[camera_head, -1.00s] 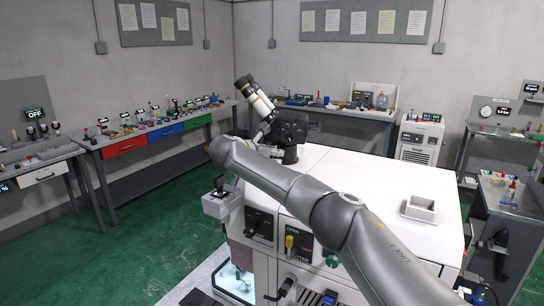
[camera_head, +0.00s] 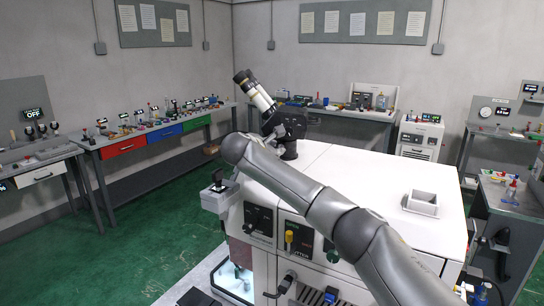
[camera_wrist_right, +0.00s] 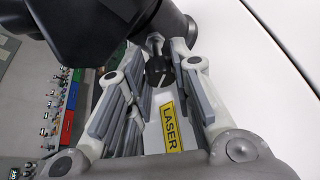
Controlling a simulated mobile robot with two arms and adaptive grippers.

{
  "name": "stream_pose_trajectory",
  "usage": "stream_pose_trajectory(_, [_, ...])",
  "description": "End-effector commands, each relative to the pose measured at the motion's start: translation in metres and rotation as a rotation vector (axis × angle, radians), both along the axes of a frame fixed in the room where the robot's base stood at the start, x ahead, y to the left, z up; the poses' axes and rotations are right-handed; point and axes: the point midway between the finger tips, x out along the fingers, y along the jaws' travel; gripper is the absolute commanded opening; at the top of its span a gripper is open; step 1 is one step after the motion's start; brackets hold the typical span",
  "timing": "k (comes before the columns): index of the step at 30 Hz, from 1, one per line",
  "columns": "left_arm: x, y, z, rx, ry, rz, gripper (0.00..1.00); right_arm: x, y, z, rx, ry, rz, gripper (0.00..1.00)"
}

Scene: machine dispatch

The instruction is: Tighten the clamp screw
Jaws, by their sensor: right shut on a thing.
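The clamp screw appears as a black knob (camera_wrist_right: 157,71) in the right wrist view, beneath a large dark body. My right gripper (camera_wrist_right: 161,58) has its grey ribbed fingers on both sides of the knob and is shut on it. In the head view my right arm reaches across the white machine to the black microscope-like head (camera_head: 291,121) with pale eyepiece tubes (camera_head: 258,95). My forearm hides the gripper and the screw there. My left gripper is in neither view.
The white machine top (camera_head: 350,170) is mostly clear, with a small square tray (camera_head: 421,203) at right. A joystick box (camera_head: 219,199) juts from its left side. Benches with tools (camera_head: 150,132) line the walls. A yellow LASER label (camera_wrist_right: 172,121) sits between my finger links.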

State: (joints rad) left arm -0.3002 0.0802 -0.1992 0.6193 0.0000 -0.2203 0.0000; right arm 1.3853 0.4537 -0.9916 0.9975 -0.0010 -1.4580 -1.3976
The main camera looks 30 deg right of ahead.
Motion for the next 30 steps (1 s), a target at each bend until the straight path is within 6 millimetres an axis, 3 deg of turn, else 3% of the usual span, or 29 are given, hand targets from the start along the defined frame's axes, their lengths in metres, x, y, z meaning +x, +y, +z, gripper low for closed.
stream_pose_trajectory(12, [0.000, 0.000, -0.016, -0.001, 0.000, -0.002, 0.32, -0.001, -0.001, -0.001, 0.090, -0.154, 0.000, 0.00])
stream_pose_trajectory(27, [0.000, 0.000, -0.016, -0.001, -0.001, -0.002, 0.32, -0.001, 0.000, 0.000, 0.100, -0.170, 0.000, 0.00])
stream_pose_trajectory(28, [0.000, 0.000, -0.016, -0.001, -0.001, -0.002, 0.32, -0.001, 0.000, 0.000, 0.100, -0.170, 0.000, 0.26])
stream_pose_trajectory(30, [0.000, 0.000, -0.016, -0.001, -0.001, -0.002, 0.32, -0.001, 0.000, 0.000, 0.100, -0.170, 0.000, 0.35])
